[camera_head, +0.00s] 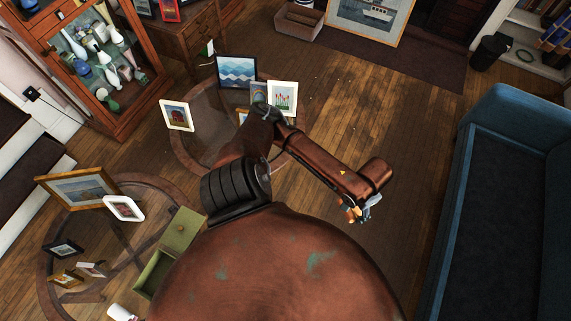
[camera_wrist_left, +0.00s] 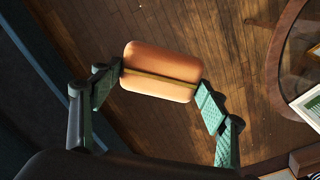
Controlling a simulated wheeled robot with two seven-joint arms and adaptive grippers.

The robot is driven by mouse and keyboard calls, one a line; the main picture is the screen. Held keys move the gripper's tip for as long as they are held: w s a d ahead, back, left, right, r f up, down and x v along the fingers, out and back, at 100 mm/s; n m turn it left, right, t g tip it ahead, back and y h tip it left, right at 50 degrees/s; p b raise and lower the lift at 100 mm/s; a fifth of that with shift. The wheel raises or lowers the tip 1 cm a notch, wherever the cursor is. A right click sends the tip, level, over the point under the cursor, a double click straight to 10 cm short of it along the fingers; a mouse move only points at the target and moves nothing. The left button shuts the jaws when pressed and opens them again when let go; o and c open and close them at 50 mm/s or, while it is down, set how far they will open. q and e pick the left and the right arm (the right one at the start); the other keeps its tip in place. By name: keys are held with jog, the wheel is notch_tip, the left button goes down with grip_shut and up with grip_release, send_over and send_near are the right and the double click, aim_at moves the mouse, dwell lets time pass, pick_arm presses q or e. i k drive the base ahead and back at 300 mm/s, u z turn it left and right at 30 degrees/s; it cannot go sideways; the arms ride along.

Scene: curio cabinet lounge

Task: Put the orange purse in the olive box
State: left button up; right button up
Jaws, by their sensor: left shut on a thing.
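The orange purse (camera_wrist_left: 160,68) is a rounded orange block with a yellowish band around its middle. My left gripper (camera_wrist_left: 161,80) is shut on it, with one finger at each end, above the wooden floor. In the head view my left gripper (camera_head: 365,210) is right of my body, and only a small orange part of the purse (camera_head: 351,214) shows. The olive box (camera_head: 152,272) is at the lower left on a round glass table, open, with its knobbed olive lid (camera_head: 181,230) beside it. My body hides part of the box. My right gripper is not in view.
The round table (camera_head: 55,225) also holds several picture frames. A second round table (camera_head: 190,150) with frames stands behind my arm. A blue sofa (camera_head: 475,150) is at the right. A glass cabinet (camera_head: 135,110) is at the upper left. The floor between arm and sofa is clear.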

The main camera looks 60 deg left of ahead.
aim_at(159, 274)
jog(key=u, duration=1)
jog(key=k, duration=2.3)
jog(key=u, duration=0.45)
